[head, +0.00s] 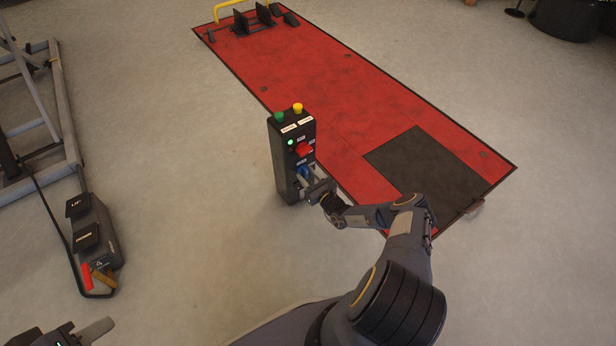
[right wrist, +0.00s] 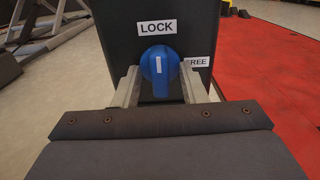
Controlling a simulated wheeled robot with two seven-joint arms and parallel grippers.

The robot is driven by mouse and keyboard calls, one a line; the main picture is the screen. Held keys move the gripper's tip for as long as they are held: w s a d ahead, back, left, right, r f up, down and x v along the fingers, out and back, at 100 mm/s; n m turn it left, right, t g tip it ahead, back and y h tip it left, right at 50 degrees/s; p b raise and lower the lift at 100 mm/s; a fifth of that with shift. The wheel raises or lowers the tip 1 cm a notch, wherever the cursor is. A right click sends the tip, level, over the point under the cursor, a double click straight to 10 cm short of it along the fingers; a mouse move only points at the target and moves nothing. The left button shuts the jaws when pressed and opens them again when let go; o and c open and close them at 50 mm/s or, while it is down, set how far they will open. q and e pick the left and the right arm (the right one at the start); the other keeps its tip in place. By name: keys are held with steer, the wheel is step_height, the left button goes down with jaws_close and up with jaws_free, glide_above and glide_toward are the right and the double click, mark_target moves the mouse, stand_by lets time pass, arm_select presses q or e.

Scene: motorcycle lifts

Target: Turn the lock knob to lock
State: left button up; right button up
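The blue lock knob (right wrist: 159,70) is on the front of a black control box (head: 280,160), below a LOCK label (right wrist: 157,27) and left of a partly hidden label ending in REE (right wrist: 199,62). Its white mark is upright, in line with the LOCK label. The knob also shows in the head view (head: 302,171), partly covered. My right gripper (right wrist: 160,88) has its fingers apart, one on each side of the knob's lower part; I cannot tell whether they touch it. My left gripper (head: 82,334) is at the lower left, mostly cut off by the frame.
The box also carries a red switch (head: 304,149), a lit green lamp (head: 290,142), and green and yellow buttons on top. A red lift platform (head: 340,75) lies behind it. A pedal unit (head: 95,235) with a cable stands left. Bare floor lies between.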

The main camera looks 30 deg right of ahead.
steer(key=s+p, duration=0.2)
steer(key=s, duration=0.5)
steer(key=shift+s+d+p, duration=0.3)
steer(key=shift+s+p, duration=0.05)
steer(key=shift+s, duration=0.05)
steer(key=shift+s+f, duration=0.1)
